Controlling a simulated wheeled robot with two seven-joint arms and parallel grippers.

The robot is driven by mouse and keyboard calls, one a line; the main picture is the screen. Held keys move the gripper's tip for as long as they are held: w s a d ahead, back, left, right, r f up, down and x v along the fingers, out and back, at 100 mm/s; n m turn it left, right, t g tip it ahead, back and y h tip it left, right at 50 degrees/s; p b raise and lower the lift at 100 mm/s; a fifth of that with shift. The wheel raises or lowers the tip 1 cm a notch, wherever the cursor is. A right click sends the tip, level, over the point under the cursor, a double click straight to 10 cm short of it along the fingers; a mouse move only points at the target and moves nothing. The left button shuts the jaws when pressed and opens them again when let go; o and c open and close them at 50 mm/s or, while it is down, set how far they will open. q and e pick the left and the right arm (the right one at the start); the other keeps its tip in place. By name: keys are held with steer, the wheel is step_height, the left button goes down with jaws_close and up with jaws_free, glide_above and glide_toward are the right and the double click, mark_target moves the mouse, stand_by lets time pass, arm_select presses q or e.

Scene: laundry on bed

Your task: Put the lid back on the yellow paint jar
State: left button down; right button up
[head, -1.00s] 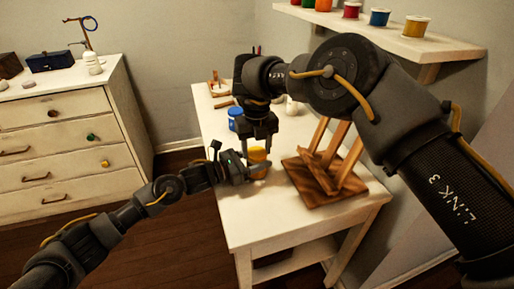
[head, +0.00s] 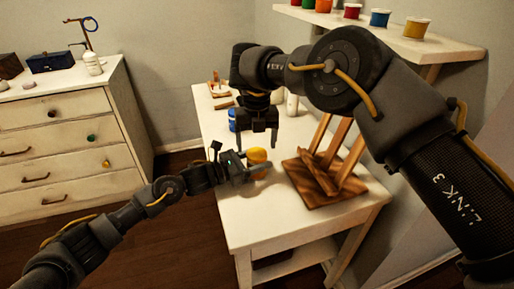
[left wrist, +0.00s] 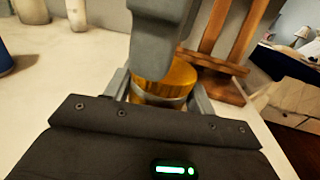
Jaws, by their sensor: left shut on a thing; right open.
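The yellow paint jar (head: 257,156) stands near the table's front left part, with a smooth yellow-orange top. In the left wrist view the jar (left wrist: 165,82) shows a flat golden top above a pale band; the top looks level, but I cannot make out a seam between lid and jar. My left gripper (head: 252,173) is shut around the jar's body from the left. My right gripper (head: 259,144) is open and empty, pointing down just above the jar. A grey part of it (left wrist: 163,45) hides some of the jar's top in the left wrist view.
A wooden easel (head: 325,178) stands close right of the jar on the white table (head: 250,225). A blue jar (head: 233,120) and pale bottles are behind. A wall shelf (head: 400,42) with several paint pots is above right. The table's front is clear.

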steer(key=shift+r, duration=2.45)
arm_select(q)
steer(key=shift+c, duration=2.2)
jaws_free()
steer(key=b+v, duration=0.1)
steer(key=v, duration=1)
arm_select(e)
steer(key=shift+f, duration=0.5)
arm_select(q)
steer(key=shift+d, duration=0.1)
steer(key=shift+w, duration=0.1)
